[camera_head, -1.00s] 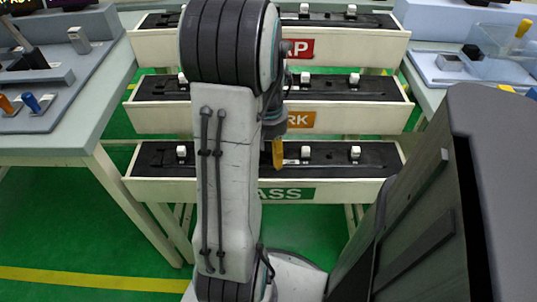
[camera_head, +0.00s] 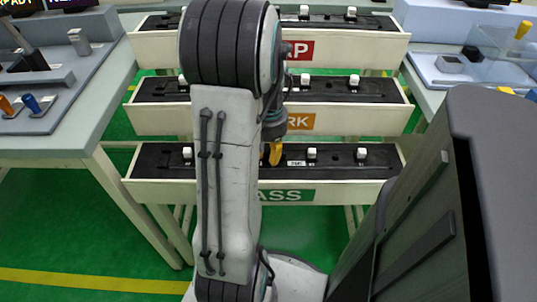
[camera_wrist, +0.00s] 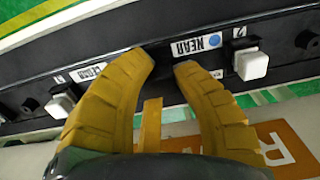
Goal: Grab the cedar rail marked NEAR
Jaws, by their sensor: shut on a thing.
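The black rail (camera_head: 335,160) marked NEAR lies in the lowest cream tray, with white clips along it. In the wrist view its NEAR label (camera_wrist: 197,45), with a blue dot, is upside down just beyond my fingertips. My gripper (camera_head: 273,153) has amber fingers and reaches down to the rail at its middle. In the wrist view my gripper (camera_wrist: 164,64) is shut on the rail, the fingertips a little apart against it. The exact contact is hard to see. My arm hides the rail's left-middle part. I cannot tell the word cedar anywhere.
Two more trays with black rails stand behind, with an orange sign (camera_head: 302,121) and a red sign (camera_head: 300,50). The lowest tray has a green sign (camera_head: 285,195). Side tables stand left (camera_head: 70,150) and right (camera_head: 430,90). Green floor is open at front left.

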